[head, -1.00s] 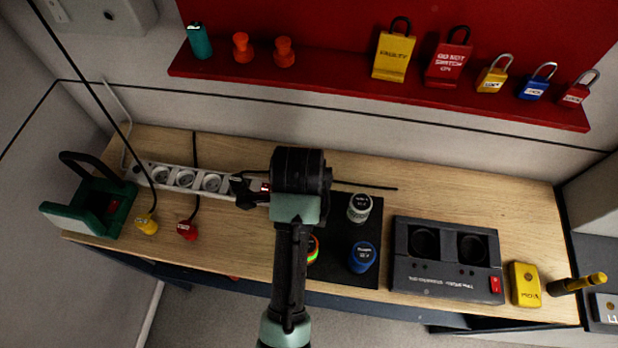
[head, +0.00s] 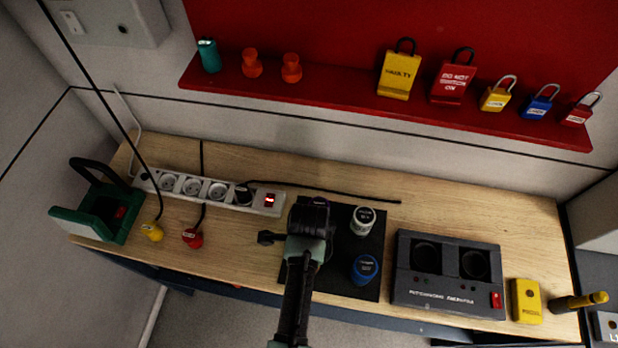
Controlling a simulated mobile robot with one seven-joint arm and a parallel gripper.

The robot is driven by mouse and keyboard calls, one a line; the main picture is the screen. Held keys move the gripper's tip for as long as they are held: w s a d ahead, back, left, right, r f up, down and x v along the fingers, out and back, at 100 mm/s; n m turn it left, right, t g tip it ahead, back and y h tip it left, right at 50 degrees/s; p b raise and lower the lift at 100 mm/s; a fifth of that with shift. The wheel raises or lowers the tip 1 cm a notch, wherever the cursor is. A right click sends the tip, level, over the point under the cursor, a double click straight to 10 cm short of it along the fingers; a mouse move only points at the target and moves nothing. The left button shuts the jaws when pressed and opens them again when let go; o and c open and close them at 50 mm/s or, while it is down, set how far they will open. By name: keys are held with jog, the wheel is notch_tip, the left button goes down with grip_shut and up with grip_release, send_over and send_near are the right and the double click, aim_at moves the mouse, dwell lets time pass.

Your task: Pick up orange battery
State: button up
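No orange battery shows clearly now; an orange-and-green cylinder seen earlier on the black mat (head: 345,284) is hidden behind my arm. A white-grey cylindrical battery (head: 362,221) stands upright on the mat, and a blue one (head: 364,269) stands nearer the front. My gripper (head: 308,222) is over the left part of the mat, seen from above and behind; my wrist hides its fingers, so I cannot tell whether they are open or hold anything.
A dark charger box (head: 448,290) with two round wells stands right of the mat. A yellow box (head: 526,300) is beyond it. A white power strip (head: 205,188) lies at back left.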

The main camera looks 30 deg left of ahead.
grip_shut()
dwell(0.5)
jog(key=shift+r, duration=0.1)
